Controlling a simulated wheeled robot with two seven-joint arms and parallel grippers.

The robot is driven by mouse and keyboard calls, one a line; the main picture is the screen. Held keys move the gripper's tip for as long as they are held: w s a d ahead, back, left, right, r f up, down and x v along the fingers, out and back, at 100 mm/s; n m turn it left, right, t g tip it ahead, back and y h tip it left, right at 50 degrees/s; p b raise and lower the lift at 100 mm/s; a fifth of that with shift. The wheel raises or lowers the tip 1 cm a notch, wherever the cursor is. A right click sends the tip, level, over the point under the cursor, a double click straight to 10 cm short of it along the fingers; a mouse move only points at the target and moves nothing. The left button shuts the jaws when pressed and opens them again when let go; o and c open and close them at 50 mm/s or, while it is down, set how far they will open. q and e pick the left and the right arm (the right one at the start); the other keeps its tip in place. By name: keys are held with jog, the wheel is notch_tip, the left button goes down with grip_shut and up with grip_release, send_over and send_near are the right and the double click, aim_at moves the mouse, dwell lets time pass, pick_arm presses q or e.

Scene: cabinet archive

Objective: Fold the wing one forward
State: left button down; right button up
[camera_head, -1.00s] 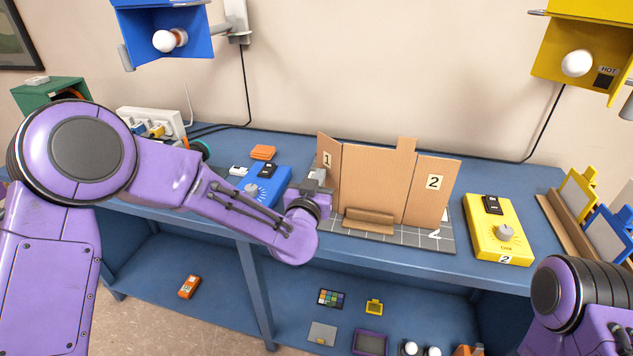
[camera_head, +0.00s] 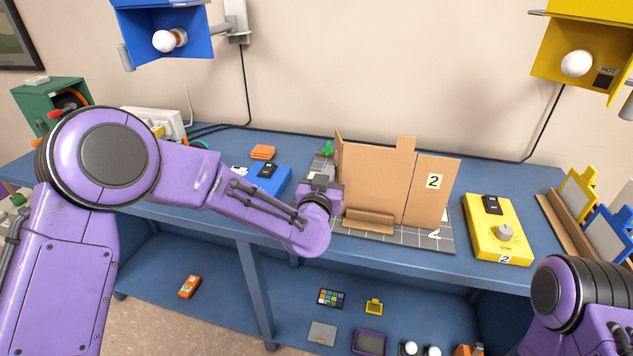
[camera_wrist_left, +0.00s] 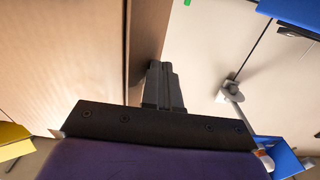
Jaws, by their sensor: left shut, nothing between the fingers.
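The cardboard stand (camera_head: 378,178) stands upright on a grey gridded mat (camera_head: 437,240). Wing one (camera_head: 338,155) is at its left edge, seen nearly edge-on as a narrow strip slanting back, with its label not visible. Wing two (camera_head: 430,190), labelled 2, is at the right. My left gripper (camera_head: 322,170) is just left of wing one, its fingers shut and empty. In the left wrist view the shut fingers (camera_wrist_left: 163,85) are close beside brown cardboard (camera_wrist_left: 65,60); I cannot tell whether they touch. My right gripper is outside the picture.
A blue control box (camera_head: 268,180) lies left of the stand, and a yellow one (camera_head: 498,232) right of it. A blue lamp (camera_head: 165,35) and yellow lamp (camera_head: 585,50) hang above. A white power strip (camera_head: 155,122) is at back left.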

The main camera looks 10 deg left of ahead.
pick_arm(q)
jog(key=s, duration=0.4)
dwell(0.4)
